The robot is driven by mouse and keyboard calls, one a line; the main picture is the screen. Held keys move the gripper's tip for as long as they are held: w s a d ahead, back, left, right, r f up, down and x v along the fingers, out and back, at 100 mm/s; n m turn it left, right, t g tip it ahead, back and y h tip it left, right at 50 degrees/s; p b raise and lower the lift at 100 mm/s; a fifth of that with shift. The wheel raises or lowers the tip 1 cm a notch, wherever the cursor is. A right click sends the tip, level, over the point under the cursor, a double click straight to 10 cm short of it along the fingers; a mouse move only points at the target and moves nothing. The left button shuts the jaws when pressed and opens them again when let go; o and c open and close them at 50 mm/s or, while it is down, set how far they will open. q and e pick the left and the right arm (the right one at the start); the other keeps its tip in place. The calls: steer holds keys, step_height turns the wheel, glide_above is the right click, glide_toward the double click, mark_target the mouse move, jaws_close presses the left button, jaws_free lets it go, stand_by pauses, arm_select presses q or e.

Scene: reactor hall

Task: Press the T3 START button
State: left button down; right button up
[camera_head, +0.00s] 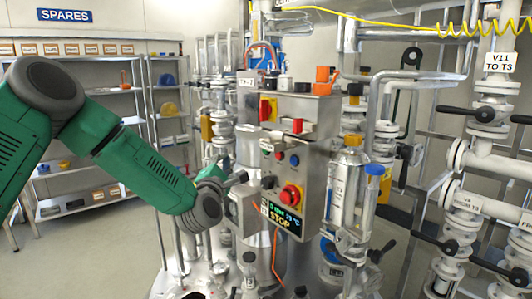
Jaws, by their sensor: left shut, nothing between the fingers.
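A grey control box (312,150) stands in the middle of the view. Its front carries a small red button (278,154), a blue button (294,160), a dark knob (268,181) and a large red mushroom button (290,195). I cannot read a T3 START label on any button. My green left arm reaches in from the left. Its left gripper (240,180) is shut and empty, just left of the box's front, near the dark knob. I cannot tell whether it touches the box. My right gripper is not in view.
A red and yellow switch (267,109) sits higher on the box. Pipes and valves with black handles (468,113) crowd the right. A blue-capped cylinder (370,195) stands right of the box. Shelves (100,95) under a SPARES sign line the back left. Open floor lies at lower left.

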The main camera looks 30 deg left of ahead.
arm_select(q)
steer(key=w+d+b, duration=0.2)
steer(key=w+d, duration=0.3)
steer(key=w, duration=0.4)
steer(key=shift+d+r+b, duration=0.15)
steer(key=shift+r+b, duration=0.1)
steer(key=shift+b, duration=0.1)
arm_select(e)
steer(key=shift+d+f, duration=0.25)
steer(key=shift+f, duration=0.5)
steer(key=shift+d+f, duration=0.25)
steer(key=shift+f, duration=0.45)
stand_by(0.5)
